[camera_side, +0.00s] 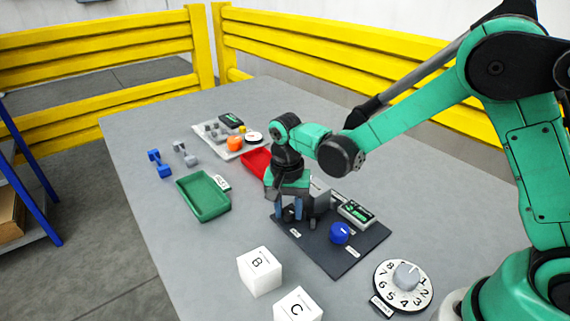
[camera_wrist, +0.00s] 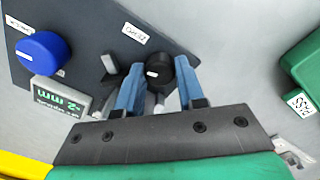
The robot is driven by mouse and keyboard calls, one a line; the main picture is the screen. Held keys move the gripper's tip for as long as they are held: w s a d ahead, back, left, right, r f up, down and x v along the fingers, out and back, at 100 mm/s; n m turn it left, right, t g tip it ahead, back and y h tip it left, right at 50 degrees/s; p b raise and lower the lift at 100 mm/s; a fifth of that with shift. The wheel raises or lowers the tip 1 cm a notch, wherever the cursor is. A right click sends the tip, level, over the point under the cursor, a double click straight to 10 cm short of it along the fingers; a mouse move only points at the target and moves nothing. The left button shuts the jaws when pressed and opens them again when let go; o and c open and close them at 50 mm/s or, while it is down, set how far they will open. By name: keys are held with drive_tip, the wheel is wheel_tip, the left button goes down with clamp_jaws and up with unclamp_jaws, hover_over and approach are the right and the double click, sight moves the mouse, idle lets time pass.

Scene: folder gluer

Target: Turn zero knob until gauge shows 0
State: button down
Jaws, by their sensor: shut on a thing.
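The gauge (camera_side: 356,213) is a small box with a dark display on the dark panel (camera_side: 344,263). In the wrist view the gauge (camera_wrist: 62,101) appears upside down, with green characters that seem to read -2 mm. A blue knob (camera_side: 340,233) stands beside it and also shows in the wrist view (camera_wrist: 40,53). My gripper (camera_wrist: 160,66) points down at the panel, its blue fingers shut on a black knob (camera_wrist: 158,75). The side view hides that knob behind my gripper (camera_side: 289,212). I cannot read which knob is labelled zero.
A grey upright piece (camera_wrist: 110,66) stands close beside my fingers. White blocks B (camera_side: 260,271) and C (camera_side: 298,305) and a numbered dial (camera_side: 404,285) are at the front. Yellow rails border the table.

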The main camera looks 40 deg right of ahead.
sight(288, 211)
drive_tip(key=n, duration=0.4)
drive_tip(key=shift+n, duration=2.2)
drive_tip(key=c, duration=0.5)
unclamp_jaws()
drive_tip(key=shift+c, duration=0.2)
drive_tip(key=shift+r, duration=0.1)
drive_tip(key=shift+a+r, duration=0.1)
drive_tip(key=shift+r, duration=2.65)
